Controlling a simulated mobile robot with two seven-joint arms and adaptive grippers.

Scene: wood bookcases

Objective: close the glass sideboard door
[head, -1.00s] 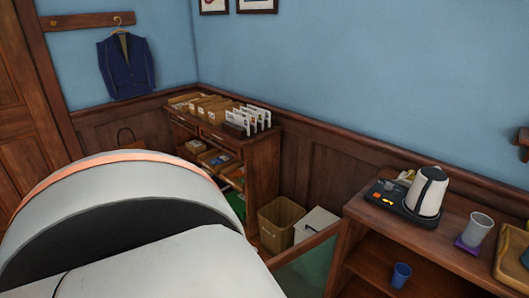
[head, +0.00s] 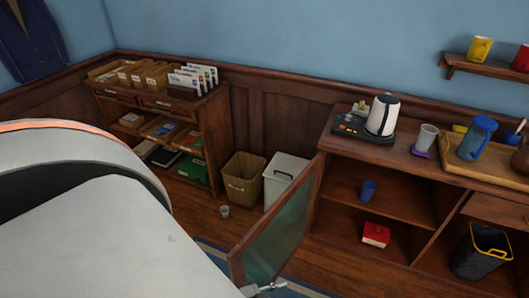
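The glass sideboard door (head: 282,232) stands open, swung out from the left end of the wooden sideboard (head: 385,158). It has a wooden frame around a greenish pane, and its free edge points toward me. Part of my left gripper (head: 264,288) shows at the bottom edge of the picture, by the lower free corner of the door. It is small and cut off, so I cannot tell whether it touches the door or how far its fingers are apart. My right gripper is not in view.
In the open sideboard are a blue cup (head: 368,190), a red box (head: 375,235) and a black bin (head: 482,250). A kettle (head: 382,115) stands on top. A cardboard bin (head: 243,180), a white bin (head: 284,178) and a small cup (head: 224,211) stand left of the door.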

